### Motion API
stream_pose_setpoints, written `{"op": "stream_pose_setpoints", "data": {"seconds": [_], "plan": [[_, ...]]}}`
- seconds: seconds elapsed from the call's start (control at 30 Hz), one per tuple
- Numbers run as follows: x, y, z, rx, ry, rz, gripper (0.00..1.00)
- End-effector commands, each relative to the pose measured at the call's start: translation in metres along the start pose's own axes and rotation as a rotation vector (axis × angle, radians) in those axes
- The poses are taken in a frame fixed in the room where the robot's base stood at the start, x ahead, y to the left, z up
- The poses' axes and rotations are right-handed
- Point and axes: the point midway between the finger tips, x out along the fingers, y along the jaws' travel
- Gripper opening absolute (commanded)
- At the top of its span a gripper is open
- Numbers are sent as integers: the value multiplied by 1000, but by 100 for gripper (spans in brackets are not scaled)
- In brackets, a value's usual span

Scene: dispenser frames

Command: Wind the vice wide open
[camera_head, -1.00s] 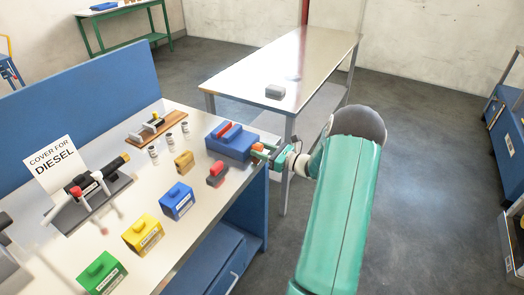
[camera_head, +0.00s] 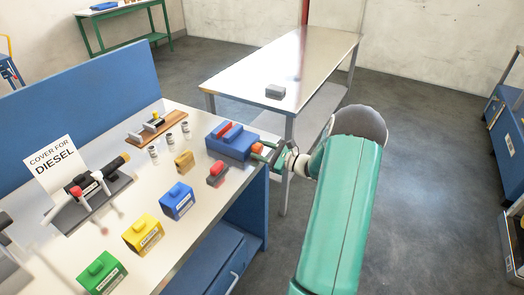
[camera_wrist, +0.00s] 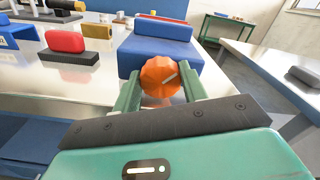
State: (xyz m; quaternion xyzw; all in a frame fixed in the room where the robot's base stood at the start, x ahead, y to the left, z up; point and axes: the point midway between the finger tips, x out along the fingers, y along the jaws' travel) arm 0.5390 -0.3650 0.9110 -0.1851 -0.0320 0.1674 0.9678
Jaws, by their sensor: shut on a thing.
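The vice is a blue block (camera_head: 228,143) at the right end of the workbench, with a red bar (camera_head: 231,131) on top. Its orange knob (camera_head: 257,148) sticks out toward my arm. My gripper (camera_head: 265,152) is shut on this knob, one finger on each side. The wrist view shows the orange knob (camera_wrist: 160,76), ridged and with a pale line on its face, between the fingers of my gripper (camera_wrist: 160,88). The blue body (camera_wrist: 158,48) stands right behind it. I cannot tell how wide the vice's jaws stand.
A red-topped dark block (camera_head: 217,174) stands close beside the vice. Blue (camera_head: 177,201), yellow (camera_head: 142,235) and green (camera_head: 101,272) boxes line the bench's front. A steel table (camera_head: 290,70) with a grey block (camera_head: 275,91) stands behind.

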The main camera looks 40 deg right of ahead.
Motion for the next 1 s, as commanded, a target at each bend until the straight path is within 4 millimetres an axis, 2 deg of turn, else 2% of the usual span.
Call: {"op": "stream_pose_setpoints", "data": {"seconds": [0.23,0.67,0.7,0.77,0.8,1.0], "plan": [[0,0,0,-78,0,1,20],[0,0,0,-90,0,1,20],[0,0,0,-90,0,1,48],[0,0,0,-90,0,1,60],[0,0,0,-90,0,0,64],[0,1,0,-88,0,1,64]]}}
